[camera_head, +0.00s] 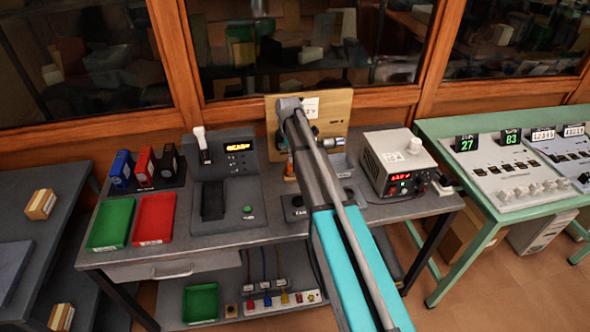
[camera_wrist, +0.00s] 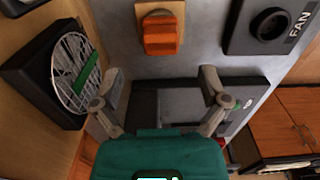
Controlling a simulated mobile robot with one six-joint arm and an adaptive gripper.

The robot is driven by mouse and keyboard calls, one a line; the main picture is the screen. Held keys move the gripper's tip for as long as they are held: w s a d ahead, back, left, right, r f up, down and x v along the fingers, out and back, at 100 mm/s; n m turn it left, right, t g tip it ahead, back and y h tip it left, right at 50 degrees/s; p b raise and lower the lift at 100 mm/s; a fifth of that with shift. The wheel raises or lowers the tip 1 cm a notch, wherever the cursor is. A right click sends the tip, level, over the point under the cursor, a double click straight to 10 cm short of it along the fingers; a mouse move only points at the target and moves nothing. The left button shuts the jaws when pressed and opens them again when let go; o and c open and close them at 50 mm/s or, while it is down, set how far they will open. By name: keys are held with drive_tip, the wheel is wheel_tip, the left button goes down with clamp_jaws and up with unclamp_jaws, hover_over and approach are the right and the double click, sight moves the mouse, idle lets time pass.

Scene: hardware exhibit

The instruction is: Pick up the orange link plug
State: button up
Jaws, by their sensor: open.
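The orange link plug (camera_wrist: 163,35) sits on a small wooden base (camera_wrist: 150,8) at the upper middle of the wrist view. In the head view the orange plug (camera_head: 290,166) shows only partly, just left of my arm. My gripper (camera_wrist: 162,82) is open and empty, with its two fingers spread apart. In the wrist view the plug lies above the gap between the fingertips, apart from both. In the head view my arm hides most of the gripper.
A fan with a round wire guard (camera_wrist: 78,72) stands at the left in the wrist view. A black box marked FAN (camera_wrist: 270,25) is at the upper right. A power supply (camera_head: 400,160) stands right of my arm; green (camera_head: 111,223) and red (camera_head: 154,218) trays lie left.

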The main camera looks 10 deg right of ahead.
sight(291, 168)
drive_tip(key=shift+f, duration=0.1)
drive_tip(key=shift+d+f+b, duration=0.15)
drive_tip(key=shift+f+b, duration=2.35)
drive_tip(key=shift+b, duration=0.1)
drive_tip(key=c, duration=1.2)
